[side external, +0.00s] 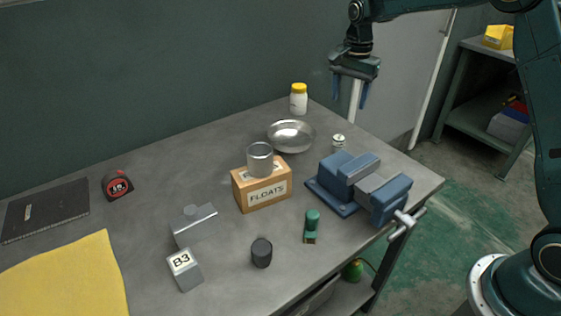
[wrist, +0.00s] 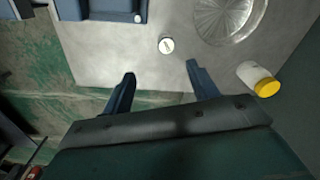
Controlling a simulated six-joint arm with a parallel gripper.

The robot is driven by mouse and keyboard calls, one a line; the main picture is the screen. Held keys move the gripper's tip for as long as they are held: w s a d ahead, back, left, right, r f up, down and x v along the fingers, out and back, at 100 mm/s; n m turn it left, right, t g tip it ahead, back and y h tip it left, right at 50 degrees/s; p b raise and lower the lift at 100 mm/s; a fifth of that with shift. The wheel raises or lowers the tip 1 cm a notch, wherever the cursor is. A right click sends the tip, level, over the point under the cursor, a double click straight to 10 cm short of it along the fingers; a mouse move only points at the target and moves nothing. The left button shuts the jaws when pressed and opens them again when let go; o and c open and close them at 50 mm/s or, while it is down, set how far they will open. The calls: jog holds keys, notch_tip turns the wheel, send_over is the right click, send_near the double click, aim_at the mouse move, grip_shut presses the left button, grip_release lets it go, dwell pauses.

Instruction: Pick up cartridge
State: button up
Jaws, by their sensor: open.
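A small pale can (side external: 338,144), which looks like the cartridge, stands upright on the grey table behind the blue vise. In the wrist view its round light top (wrist: 166,45) shows just beyond the fingertips, between the two finger lines. My gripper (side external: 350,97) hangs above the table's back right edge, fingers pointing down, well above the can and apart from it. In the wrist view my gripper (wrist: 160,70) has its fingers wide apart with nothing between them.
A blue vise (side external: 360,185) stands in front of the can. A metal bowl (side external: 290,136) and a yellow-capped white jar (side external: 299,99) are to its left. A FLOATS box (side external: 263,192) bears a grey cylinder (side external: 260,159). A green-topped part (side external: 312,225) and dark cylinder (side external: 261,253) stand nearer the front.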

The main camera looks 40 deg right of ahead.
aim_at(339, 137)
jog(key=shift+w+d+f+m, duration=0.3)
jog(key=shift+w+f, duration=0.2)
jog(key=shift+f, duration=0.25)
jog(key=shift+w+d+f+m, duration=0.25)
jog(key=shift+w+f, duration=0.2)
jog(key=shift+f, duration=0.3)
jog(key=shift+a+f, duration=0.1)
jog(key=shift+f, duration=4.2)
jog(key=shift+f, duration=0.1)
jog(key=shift+f, duration=2.5)
jog(key=shift+c, duration=0.2)
jog(key=c, duration=1.1)
